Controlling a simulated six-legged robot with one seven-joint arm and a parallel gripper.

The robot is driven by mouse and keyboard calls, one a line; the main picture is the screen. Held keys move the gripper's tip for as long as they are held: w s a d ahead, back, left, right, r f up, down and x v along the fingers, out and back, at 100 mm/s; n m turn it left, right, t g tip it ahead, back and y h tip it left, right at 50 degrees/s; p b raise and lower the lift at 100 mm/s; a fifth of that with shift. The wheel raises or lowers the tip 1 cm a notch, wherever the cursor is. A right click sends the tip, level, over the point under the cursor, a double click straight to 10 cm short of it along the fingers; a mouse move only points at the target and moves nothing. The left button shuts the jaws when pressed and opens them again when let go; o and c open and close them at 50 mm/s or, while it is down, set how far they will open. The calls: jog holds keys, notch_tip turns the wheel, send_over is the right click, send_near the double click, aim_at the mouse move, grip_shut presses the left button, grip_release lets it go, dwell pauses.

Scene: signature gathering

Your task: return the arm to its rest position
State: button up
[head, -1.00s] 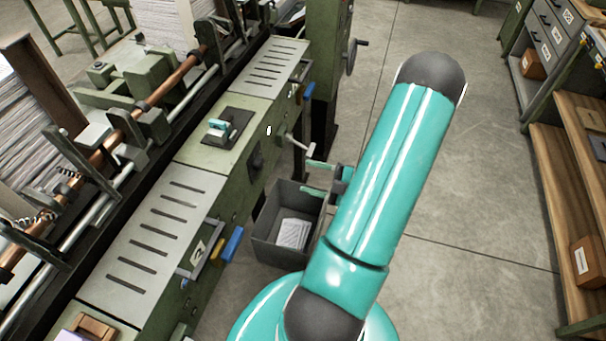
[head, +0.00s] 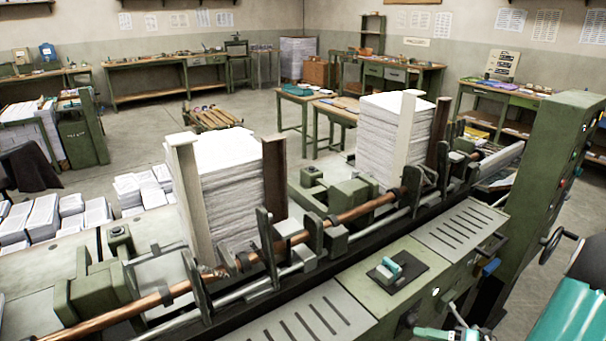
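My teal arm (head: 572,318) shows only in part at the lower right corner of the head view. My gripper (head: 436,334) is at the bottom edge, in front of the green machine's (head: 395,290) front panel and just below a pale lever handle (head: 456,315). Only one teal finger and part of its mount show, and the rest is cut off. The fingers stood apart in the earlier frame, and I see nothing held. I cannot tell whether the finger touches the lever.
The long machine runs diagonally across the front, carrying two tall paper stacks (head: 222,190) (head: 385,140). A green column (head: 550,180) with a handwheel (head: 553,245) stands at the right. Workbenches (head: 165,75) line the walls. Open floor (head: 150,125) lies beyond the machine.

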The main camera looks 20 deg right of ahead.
jog(key=s+a+r+m+g+h, duration=0.1)
jog(key=a+r+m+h, duration=0.4)
jog(key=a+r+m, duration=0.5)
jog(key=s+a+r+m+g+h, duration=0.1)
jog(key=a+r+m+g+h, duration=0.2)
jog(key=a+r+m+h, duration=0.3)
jog(key=a+r+m, duration=0.5)
jog(key=a+m, duration=0.1)
jog(key=m, duration=0.4)
jog(key=shift+s+a+m+g, duration=0.3)
jog(key=shift+s+a+m, duration=0.05)
jog(key=shift+s+m, duration=0.05)
jog(key=shift+d, duration=0.1)
